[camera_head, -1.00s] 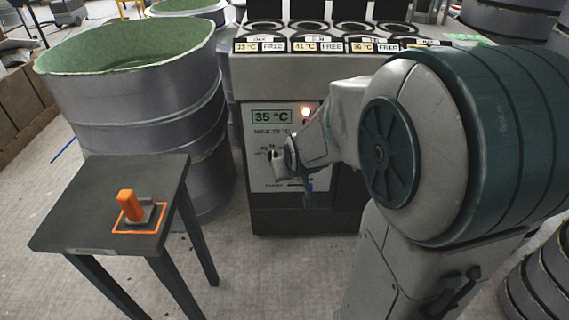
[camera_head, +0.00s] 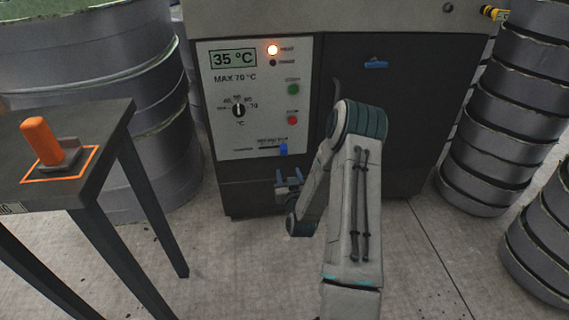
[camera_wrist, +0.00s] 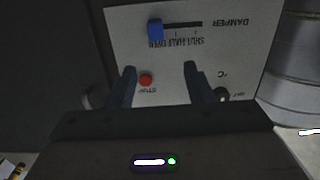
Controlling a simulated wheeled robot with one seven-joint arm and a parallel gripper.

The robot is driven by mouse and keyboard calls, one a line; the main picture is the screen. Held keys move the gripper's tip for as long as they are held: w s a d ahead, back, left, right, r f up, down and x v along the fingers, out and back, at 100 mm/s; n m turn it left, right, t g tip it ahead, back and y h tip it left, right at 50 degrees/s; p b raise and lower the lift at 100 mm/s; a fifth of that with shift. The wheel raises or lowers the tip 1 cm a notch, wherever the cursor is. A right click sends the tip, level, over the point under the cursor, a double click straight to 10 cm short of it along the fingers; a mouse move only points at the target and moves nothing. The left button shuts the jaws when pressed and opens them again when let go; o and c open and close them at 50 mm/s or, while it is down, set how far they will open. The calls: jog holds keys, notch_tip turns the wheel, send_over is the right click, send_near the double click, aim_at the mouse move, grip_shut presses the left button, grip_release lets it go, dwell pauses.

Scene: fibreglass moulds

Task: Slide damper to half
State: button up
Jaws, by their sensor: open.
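The damper slider is a blue knob (camera_head: 283,149) on a short dark horizontal slot (camera_head: 268,150), low on the white control panel. The knob is at the slot's right end in the head view. In the wrist view the panel shows upside down, so the blue knob (camera_wrist: 155,29) is at the left end of the slot (camera_wrist: 185,24). My gripper (camera_head: 289,181) is open and empty, just below the slider in the head view. Its fingertips (camera_wrist: 160,70) are apart from the knob.
The panel (camera_head: 222,137) also has a dial (camera_head: 239,109), a green button (camera_head: 293,89), a red button (camera_head: 292,119) and a 35 °C display (camera_head: 233,59). A dark table (camera_head: 92,150) with an orange-handled item (camera_head: 43,141) stands left. Ribbed drums (camera_head: 505,140) stand right.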

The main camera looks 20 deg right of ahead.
aim_at(284, 151)
jog(key=b+x, duration=0.1)
jog(key=x, duration=0.3)
jog(key=b+x, duration=0.1)
jog(key=x, duration=0.4)
jog(key=b+x, duration=0.2)
jog(key=x, duration=0.2)
jog(key=shift+w+d+f, duration=0.25)
jog(key=shift+d, duration=0.15)
